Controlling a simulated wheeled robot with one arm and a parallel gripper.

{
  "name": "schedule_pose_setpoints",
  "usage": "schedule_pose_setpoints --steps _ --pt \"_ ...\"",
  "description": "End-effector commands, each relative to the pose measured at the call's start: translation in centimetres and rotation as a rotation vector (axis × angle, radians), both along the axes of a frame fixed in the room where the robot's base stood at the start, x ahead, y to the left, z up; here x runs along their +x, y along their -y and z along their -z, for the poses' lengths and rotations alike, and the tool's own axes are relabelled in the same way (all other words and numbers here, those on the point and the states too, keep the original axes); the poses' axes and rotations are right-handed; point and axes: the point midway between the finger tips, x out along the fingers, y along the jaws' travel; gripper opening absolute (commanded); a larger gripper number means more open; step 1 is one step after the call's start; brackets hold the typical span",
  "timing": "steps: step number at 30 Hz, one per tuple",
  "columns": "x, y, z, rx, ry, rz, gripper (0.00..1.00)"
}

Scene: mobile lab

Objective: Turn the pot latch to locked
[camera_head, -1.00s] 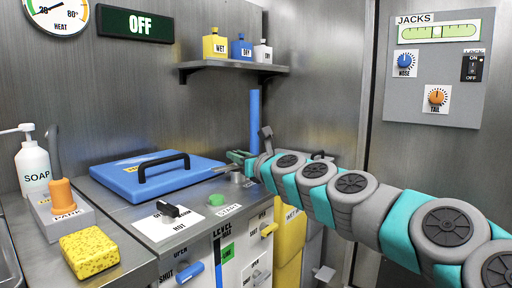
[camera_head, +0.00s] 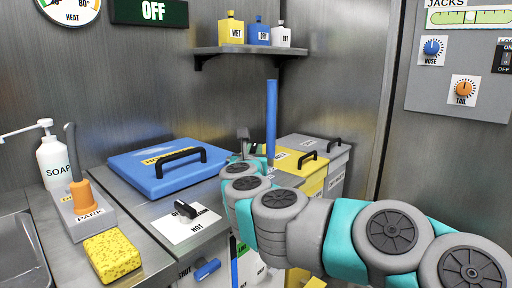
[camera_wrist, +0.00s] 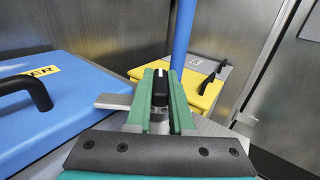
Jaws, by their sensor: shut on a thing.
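In the wrist view, a small black knob with a white mark (camera_wrist: 160,91) stands on a pale metal stem between the green fingers of my gripper (camera_wrist: 160,76). The fingers are shut on it. It looks like the pot latch, but no label on it is readable. A flat grey metal bar (camera_wrist: 113,101) sticks out to the left beside the fingers. In the head view my gripper (camera_head: 256,152) is at the counter's far right corner, right of the blue lid (camera_head: 140,176). My arm hides most of the grip there.
A blue vertical post (camera_head: 271,115) stands just behind my gripper. Yellow (camera_head: 300,168) and grey (camera_head: 336,155) bins with black handles are to the right. A black hot-side knob (camera_head: 186,209), yellow sponge (camera_head: 112,256) and soap bottle (camera_head: 54,163) are on the left.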

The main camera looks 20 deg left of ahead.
Motion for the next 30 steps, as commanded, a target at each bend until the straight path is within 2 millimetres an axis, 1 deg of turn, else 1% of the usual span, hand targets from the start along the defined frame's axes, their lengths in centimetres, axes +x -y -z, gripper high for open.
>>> schedule_pose_setpoints --steps 9,23,24,30 --pt "-0.03 -0.03 -0.18 0.000 0.002 0.097 0.00" --pt "0.03 0.04 -0.31 0.002 0.005 0.111 0.00" --pt "0.03 0.04 -0.33 0.003 0.006 0.111 0.21" --pt "0.03 0.04 -0.23 0.002 0.004 0.111 0.44"
